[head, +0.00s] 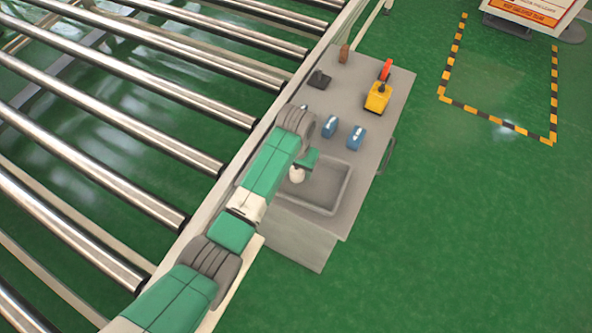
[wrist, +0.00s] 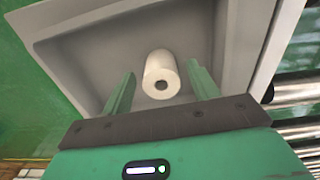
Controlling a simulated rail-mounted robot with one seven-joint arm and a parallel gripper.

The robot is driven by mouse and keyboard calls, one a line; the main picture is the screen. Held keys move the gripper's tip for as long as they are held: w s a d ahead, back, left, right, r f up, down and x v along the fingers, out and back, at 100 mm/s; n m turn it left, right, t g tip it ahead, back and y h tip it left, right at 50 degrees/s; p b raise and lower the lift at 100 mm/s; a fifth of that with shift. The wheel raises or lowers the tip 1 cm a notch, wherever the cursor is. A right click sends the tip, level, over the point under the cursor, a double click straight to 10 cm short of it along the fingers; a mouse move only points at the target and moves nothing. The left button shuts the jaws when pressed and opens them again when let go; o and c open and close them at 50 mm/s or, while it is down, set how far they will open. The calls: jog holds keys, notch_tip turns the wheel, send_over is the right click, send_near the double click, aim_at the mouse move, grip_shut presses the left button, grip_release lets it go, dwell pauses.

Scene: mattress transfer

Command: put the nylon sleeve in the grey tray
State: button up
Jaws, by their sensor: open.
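The nylon sleeve (wrist: 162,70) is a short white cylinder with a dark hole in its near end. In the wrist view it is inside the grey tray (wrist: 62,52), against the pale floor, and looks clear of the walls. My gripper (wrist: 161,72) is open, its two green fingers one on each side of the sleeve, with a gap at both. In the head view the grey tray (head: 338,198) sits at the near end of the bench, and my arm reaches over its left side.
On the grey bench (head: 398,93) stand two blue items (head: 356,138), a yellow item with a red part (head: 378,97), a dark item (head: 319,80) and a brown block (head: 344,54). A roller conveyor (head: 150,90) runs along the left. Green floor is open at right.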

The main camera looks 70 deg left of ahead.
notch_tip(320, 180, up, 9)
jog(key=p, duration=0.1)
jog(key=shift+p, duration=0.3)
jog(key=shift+r, duration=0.1)
